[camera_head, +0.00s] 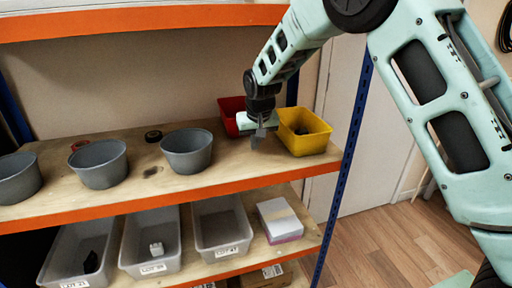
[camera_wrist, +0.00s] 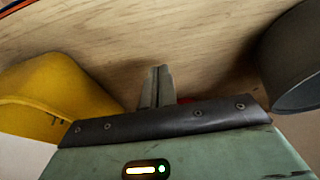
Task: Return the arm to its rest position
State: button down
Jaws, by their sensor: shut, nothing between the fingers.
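My gripper (camera_head: 256,140) hangs at the end of my pale green arm, over the wooden upper shelf (camera_head: 150,185). It is between a grey bowl (camera_head: 187,152) on its left and a yellow bin (camera_head: 305,132) on its right. In the wrist view the two fingers of my gripper (camera_wrist: 159,72) are together with nothing between them. The arm is stretched out from the right side of the head view to the shelf.
A red bin (camera_head: 231,113) stands behind my gripper. Two more grey bowls (camera_head: 100,165) (camera_head: 19,178) stand further left. Grey trays (camera_head: 150,243) and a white box (camera_head: 279,219) are on the lower shelf. A blue upright (camera_head: 345,160) and an orange top beam (camera_head: 150,20) frame the rack.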

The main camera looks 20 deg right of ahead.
jog(key=shift+s, duration=0.25)
jog(key=shift+n+g+y, duration=0.4)
jog(key=shift+n+y, duration=0.1)
jog(key=shift+n, duration=0.1)
jog(key=s+a+r, duration=0.1)
jog(key=s, duration=0.1)
jog(key=s+a, duration=0.2)
jog(key=s, duration=0.1)
jog(key=s+a+r, duration=0.1)
jog(key=s, duration=0.2)
jog(key=shift+a+r, duration=0.3)
jog(key=s+r+n+g, duration=0.1)
jog(key=s+n, duration=0.2)
jog(key=s, duration=1.3)
jog(key=s+a+r+n+g, duration=0.1)
jog(key=s+n, duration=0.2)
jog(key=s, duration=1.4)
jog(key=shift+s+a+g, duration=0.25)
jog(key=shift+s+g, duration=0.05)
